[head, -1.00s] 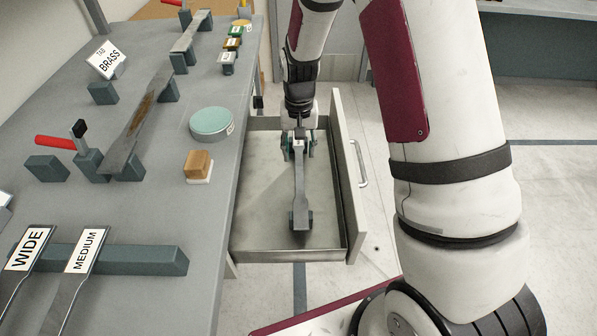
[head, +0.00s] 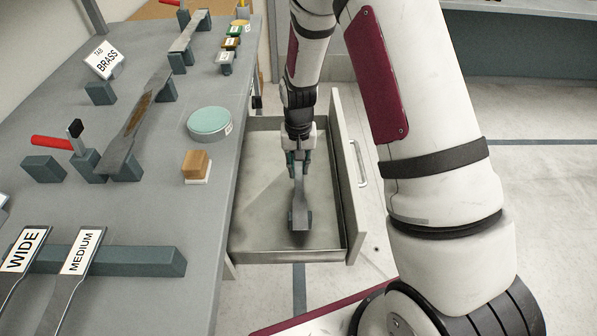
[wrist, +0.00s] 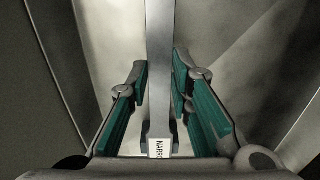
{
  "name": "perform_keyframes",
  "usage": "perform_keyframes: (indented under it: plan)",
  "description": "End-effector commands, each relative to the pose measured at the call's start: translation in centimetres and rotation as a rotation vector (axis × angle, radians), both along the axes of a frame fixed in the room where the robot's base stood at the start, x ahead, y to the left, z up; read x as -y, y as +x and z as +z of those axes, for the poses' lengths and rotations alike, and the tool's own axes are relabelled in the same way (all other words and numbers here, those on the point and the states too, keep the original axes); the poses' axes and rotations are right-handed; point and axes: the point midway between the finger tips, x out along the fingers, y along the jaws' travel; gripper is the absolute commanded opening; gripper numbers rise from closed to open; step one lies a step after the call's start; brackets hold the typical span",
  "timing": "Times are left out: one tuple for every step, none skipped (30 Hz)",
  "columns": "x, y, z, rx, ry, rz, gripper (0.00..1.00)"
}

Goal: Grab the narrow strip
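The narrow strip (head: 299,196) is a grey metal strip lying lengthwise in the open drawer (head: 258,196), on a dark support (head: 301,218) at its near end. In the wrist view the strip (wrist: 160,60) runs up the middle, with a partly visible label reading "NARRO" (wrist: 159,149) at the bottom. My gripper (head: 298,171) is over the strip's far part. Its teal-padded fingers (wrist: 160,78) stand on both sides of the strip, with small gaps visible, so it looks open. The strip's far end is hidden behind my gripper in the head view.
The drawer's front panel (head: 349,180) with a handle stands close on the right, and the grey bench (head: 215,165) on the left. On the bench are the wide strip (head: 22,250), the medium strip (head: 78,255), a teal-topped disc (head: 209,121) and a wooden block (head: 196,163).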

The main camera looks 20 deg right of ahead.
Motion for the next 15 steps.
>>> perform_keyframes:
  plan:
    - [0.0, 0.0, 0.0, 0.0, 0.0, 0.0, 0.0]
    - [0.0, 0.0, 0.0, 0.0, 0.0, 0.0, 0.0]
    - [0.0, 0.0, 0.0, 0.0, 0.0, 0.0, 0.0]
    - [0.0, 0.0, 0.0, 0.0, 0.0, 0.0, 0.0]
    - [0.0, 0.0, 0.0, 0.0, 0.0, 0.0, 0.0]
    - [0.0, 0.05, 0.05, 0.001, 0.0, 0.0, 0.0]
    - [0.0, 0.05, 0.05, 0.001, 0.0, 0.0, 0.0]
    - [0.0, 0.05, 0.05, 0.001, 0.0, 0.0, 0.0]
    - [0.0, 0.05, 0.05, 0.001, 0.0, 0.0, 0.0]
    - [0.0, 0.05, 0.06, 0.001, 0.0, 0.0, 0.0]
    - [0.0, 0.05, 0.09, 0.001, 0.0, 0.0, 0.0]
    - [0.0, 0.06, 0.2, 0.002, 0.0, 0.0, 0.0]
    - [-0.01, 0.08, 0.35, 0.002, 0.0, 0.0, 0.0]
    - [0.0, 0.09, 0.57, 0.003, 0.0, 0.0, 0.0]
    - [0.0, 0.12, 0.97, 0.004, 0.0, 0.0, 0.0]
